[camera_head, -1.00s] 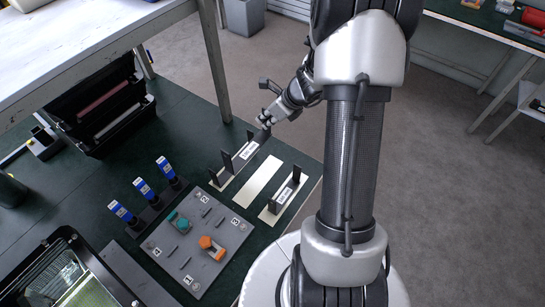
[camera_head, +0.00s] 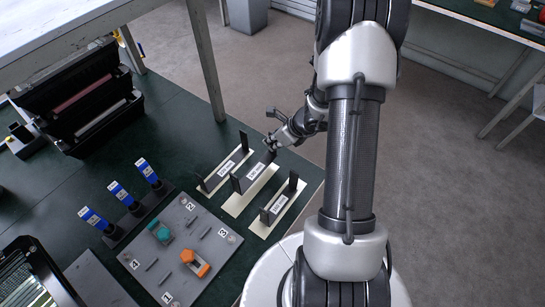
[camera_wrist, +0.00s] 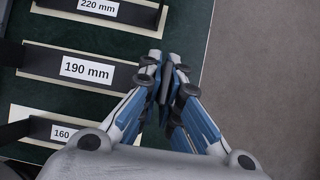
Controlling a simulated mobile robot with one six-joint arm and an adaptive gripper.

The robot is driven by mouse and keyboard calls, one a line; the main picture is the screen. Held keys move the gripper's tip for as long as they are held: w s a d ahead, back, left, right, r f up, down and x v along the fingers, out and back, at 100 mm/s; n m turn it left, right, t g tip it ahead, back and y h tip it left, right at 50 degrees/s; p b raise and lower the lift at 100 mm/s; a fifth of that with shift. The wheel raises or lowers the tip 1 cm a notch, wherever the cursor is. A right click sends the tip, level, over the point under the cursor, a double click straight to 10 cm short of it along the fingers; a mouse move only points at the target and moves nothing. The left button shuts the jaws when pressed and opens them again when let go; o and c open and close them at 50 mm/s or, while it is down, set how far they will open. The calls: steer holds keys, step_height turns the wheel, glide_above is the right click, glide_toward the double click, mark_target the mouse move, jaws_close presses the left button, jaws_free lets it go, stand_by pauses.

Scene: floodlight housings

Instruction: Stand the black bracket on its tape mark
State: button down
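The black bracket (camera_head: 254,172) is a long low bar with an upright at each end and a white label; the wrist view shows this bracket (camera_wrist: 115,74) labelled 190 mm. It is upright and lined up over the middle cream tape mark (camera_head: 235,207), whose border shows around it in the wrist view (camera_wrist: 60,84). I cannot tell if its base touches the tape. My gripper (camera_head: 269,146) is at the bracket's far end. In the wrist view, my gripper's fingers (camera_wrist: 166,85) are closed on the dark far upright, seen edge-on between them.
A 220 mm bracket (camera_head: 226,169) stands close on the left and a 160 mm bracket (camera_head: 276,208) on the right, each on a cream strip. The bench edge is close on the right.

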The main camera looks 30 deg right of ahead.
mark_target(273, 152)
steer(key=shift+f+b, duration=1.05)
steer(key=shift+f, duration=1.6)
steer(key=shift+f, duration=0.15)
steer(key=c, duration=1.8)
jaws_free()
